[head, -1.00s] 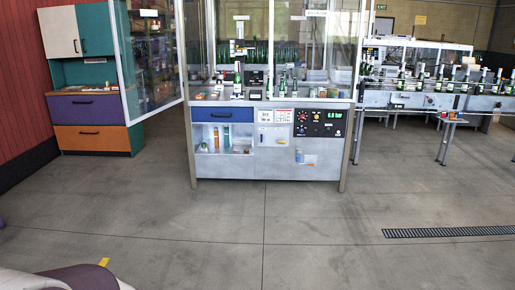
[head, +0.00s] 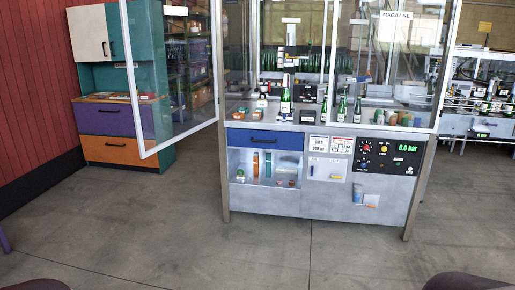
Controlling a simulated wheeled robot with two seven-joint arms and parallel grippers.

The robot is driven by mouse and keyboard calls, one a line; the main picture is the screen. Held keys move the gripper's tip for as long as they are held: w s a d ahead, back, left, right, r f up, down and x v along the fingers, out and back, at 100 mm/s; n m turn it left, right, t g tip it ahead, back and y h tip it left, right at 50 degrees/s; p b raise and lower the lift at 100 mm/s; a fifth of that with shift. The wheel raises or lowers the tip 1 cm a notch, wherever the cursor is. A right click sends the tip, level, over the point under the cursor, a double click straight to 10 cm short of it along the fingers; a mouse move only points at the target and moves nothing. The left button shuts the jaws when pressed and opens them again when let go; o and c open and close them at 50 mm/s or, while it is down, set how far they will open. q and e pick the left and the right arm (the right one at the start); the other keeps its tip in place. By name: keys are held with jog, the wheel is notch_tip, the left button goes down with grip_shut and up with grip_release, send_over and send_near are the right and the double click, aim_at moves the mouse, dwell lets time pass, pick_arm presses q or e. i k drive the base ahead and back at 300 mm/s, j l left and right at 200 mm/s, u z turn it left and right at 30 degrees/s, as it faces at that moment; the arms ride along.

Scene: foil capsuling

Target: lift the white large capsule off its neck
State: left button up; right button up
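The capsuling machine (head: 319,197) stands ahead of me in the head view, with several green bottles on its worktop. One bottle (head: 285,104) stands under the machine's head (head: 289,55) and has a pale top. Other bottles (head: 342,108) stand to its right, behind the glass. A white large capsule cannot be told apart for sure at this distance. Neither of my grippers is in view. Only dark rounded parts, perhaps of my own body, show at the bottom left and bottom right corners.
A glass door (head: 171,75) stands open at the machine's left. A cabinet (head: 113,125) with purple and orange drawers stands behind it. A bottle conveyor (head: 485,115) is at the right. The grey floor (head: 300,250) before the machine is clear.

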aim_at(285, 82)
jog(key=i, duration=0.55)
jog(key=i+z, duration=0.15)
jog(key=i, duration=0.45)
jog(key=i+j, duration=0.15)
jog(key=i, duration=0.4)
jog(key=i+j+z, duration=0.15)
jog(key=i, duration=0.4)
jog(key=i+j, duration=0.1)
jog(key=i, duration=0.5)
jog(key=i+z, duration=0.1)
jog(key=i, duration=0.5)
